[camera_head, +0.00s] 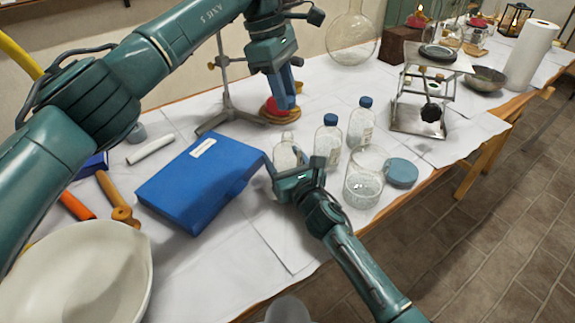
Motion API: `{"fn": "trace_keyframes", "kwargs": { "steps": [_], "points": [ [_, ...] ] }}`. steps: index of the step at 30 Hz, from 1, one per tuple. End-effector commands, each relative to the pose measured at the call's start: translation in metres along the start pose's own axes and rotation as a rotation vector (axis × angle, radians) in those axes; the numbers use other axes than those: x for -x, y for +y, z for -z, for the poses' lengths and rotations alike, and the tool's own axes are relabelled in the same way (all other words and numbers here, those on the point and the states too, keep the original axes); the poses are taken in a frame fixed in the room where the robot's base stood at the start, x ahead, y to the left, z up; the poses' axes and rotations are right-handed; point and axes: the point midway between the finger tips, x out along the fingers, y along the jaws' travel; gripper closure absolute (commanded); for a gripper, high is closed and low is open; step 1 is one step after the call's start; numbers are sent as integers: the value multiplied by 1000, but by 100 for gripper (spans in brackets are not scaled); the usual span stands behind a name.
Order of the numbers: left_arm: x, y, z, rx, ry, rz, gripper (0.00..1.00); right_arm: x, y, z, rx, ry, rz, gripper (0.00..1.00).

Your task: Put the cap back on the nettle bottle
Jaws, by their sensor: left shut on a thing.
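An uncapped clear glass bottle (287,153) stands on the white-covered table, its open neck showing; I take it for the nettle bottle, but no label is readable. My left gripper (284,103) points down behind and above it, in front of a red and orange ring stack. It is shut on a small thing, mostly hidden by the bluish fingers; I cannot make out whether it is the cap. My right gripper (293,165) is low at the uncapped bottle, its fingers to either side; whether they touch the glass is unclear.
Two blue-capped bottles (328,142) (361,122) stand close to the right. An open glass jar (362,188) and blue-grey lid (402,173) are nearer the edge. A blue case (200,180) lies left; a metal stand (228,100) is behind. A lifting platform (425,110) stands right.

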Motion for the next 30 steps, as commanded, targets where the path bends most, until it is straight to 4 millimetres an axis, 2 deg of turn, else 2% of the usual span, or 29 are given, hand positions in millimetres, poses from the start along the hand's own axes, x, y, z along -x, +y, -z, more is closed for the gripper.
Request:
{"fn": "trace_keyframes", "kwargs": {
  "steps": [2,12,17,25,30],
  "points": [
    [0,0,0,0,0,0,92,0,0,0,0,0,0,53],
    [0,0,0,0,0,0,92,0,0,0,0,1,0,81],
    [-6,0,2,0,-1,1,92,0,0,0,0,1,0,81],
    [-43,0,11,0,-4,2,92,0,0,0,0,1,0,81],
    [-49,0,13,0,-4,0,92,0,0,0,0,1,0,81]
  ]
}}
